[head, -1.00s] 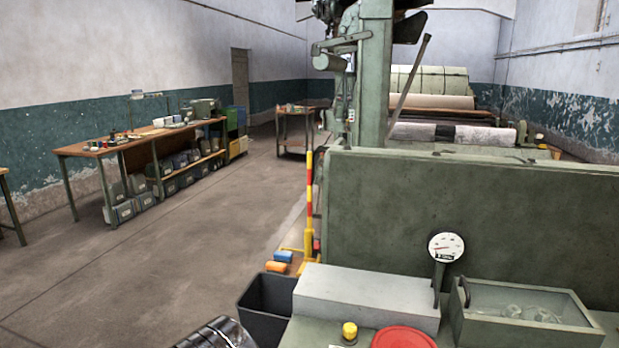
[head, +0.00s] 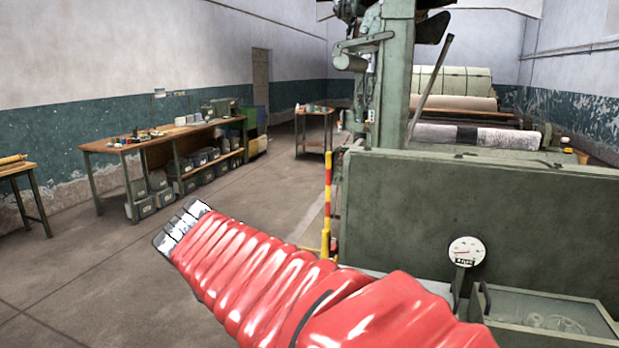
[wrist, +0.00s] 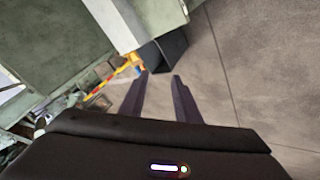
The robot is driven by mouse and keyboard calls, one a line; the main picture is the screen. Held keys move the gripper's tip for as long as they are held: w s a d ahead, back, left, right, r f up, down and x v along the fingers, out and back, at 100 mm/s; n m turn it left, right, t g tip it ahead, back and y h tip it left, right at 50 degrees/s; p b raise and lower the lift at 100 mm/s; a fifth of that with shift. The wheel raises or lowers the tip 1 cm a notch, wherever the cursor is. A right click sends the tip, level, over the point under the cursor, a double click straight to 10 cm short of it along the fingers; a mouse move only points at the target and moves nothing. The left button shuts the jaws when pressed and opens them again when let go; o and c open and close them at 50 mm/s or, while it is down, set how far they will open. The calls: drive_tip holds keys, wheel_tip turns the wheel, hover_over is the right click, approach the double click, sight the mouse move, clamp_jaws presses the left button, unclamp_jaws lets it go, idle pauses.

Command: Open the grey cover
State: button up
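The grey cover is a long pale box shape on the machine's front ledge. In the head view my red-sleeved arm hides most of it, and only a sliver of the cover (head: 436,287) shows. In the wrist view the pale cover (wrist: 118,22) lies at the top, ahead and left of the fingers. My gripper (wrist: 160,76) shows two dark fingers standing apart with nothing between them. It is away from the cover, which looks closed. In the head view I cannot make out the fingers.
A black bin (wrist: 165,50) stands beside the cover, just beyond my fingertips in the wrist view. A round gauge (head: 467,251) and a glass-topped box (head: 548,315) are on the right. A green panel (head: 480,205) rises behind. Open floor (head: 110,270) is on the left.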

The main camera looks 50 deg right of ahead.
drive_tip(key=w+d+r+m+g+h, duration=0.1)
drive_tip(key=w+d+r+h, duration=0.2)
drive_tip(key=d, duration=0.6)
drive_tip(key=w+d+r+m+g+h, duration=0.1)
drive_tip(key=w+d+r+h, duration=0.2)
drive_tip(key=d, duration=0.6)
drive_tip(key=w+d+r+g+h, duration=0.1)
drive_tip(key=w+d+r+h, duration=0.2)
drive_tip(key=d, duration=0.6)
wheel_tip(320, 180, up, 3)
drive_tip(key=shift+w+f+m, duration=0.1)
drive_tip(key=shift+w+m, duration=0.3)
drive_tip(key=shift+w, duration=0.7)
drive_tip(key=s+x, duration=0.1)
drive_tip(key=x, duration=1.2)
drive_tip(key=shift+w+d, duration=0.35)
drive_tip(key=shift+w, duration=0.15)
drive_tip(key=shift+c, duration=0.5)
clamp_jaws()
drive_tip(key=c, duration=0.6)
unclamp_jaws()
